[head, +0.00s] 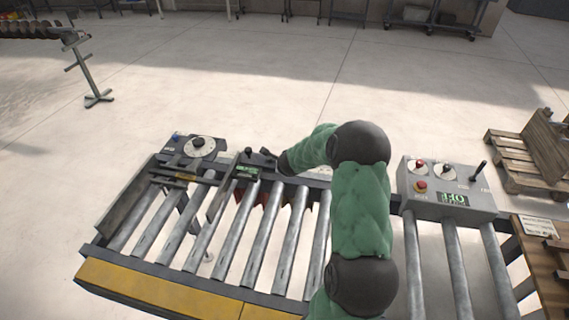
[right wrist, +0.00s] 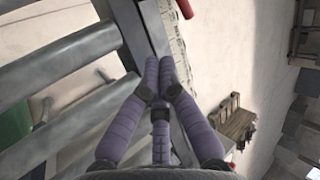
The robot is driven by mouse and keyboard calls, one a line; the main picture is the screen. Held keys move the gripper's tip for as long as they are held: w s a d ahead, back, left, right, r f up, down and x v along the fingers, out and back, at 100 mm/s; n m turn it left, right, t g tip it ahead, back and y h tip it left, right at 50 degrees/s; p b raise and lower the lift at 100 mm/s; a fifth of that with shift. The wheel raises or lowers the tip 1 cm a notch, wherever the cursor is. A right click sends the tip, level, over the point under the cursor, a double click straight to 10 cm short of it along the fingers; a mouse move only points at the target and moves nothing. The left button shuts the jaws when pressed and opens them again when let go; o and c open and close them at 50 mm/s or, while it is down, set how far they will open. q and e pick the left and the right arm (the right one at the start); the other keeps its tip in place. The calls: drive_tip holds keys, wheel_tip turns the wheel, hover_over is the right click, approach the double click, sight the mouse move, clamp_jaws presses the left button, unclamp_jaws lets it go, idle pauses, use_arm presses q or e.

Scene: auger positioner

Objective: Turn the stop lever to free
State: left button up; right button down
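A grey control box (head: 447,188) stands on the conveyor's far rail at the right in the head view. A black upright lever (head: 478,171) rises from its right end, tilted slightly right; the labels beside it are too small to read, so I cannot confirm it as the stop lever. My green-sleeved arm crosses the middle of the head view, left of this box, with its end over the far rail. My right gripper (right wrist: 160,68) shows in the right wrist view with its purple fingertips together and nothing visible between them. My left gripper is not in view.
The roller conveyor (head: 263,240) fills the foreground. A dial unit (head: 199,147) and a small green-display box (head: 247,172) sit on its left part. Red and yellow buttons and a dial lie on the right box. Wooden pallets (head: 520,162) stand beyond at the right.

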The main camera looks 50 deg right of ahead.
drive_tip(key=b+x, duration=0.1)
drive_tip(key=x, duration=0.7)
drive_tip(key=shift+f, duration=0.15)
drive_tip(key=shift+w+d+f+p, duration=0.15)
drive_tip(key=shift+w+d+p, duration=0.15)
drive_tip(key=shift+w+d, duration=0.35)
drive_tip(key=shift+w+d+f+p, duration=0.25)
drive_tip(key=shift+w+d+p, duration=0.2)
drive_tip(key=shift+w+d, duration=0.4)
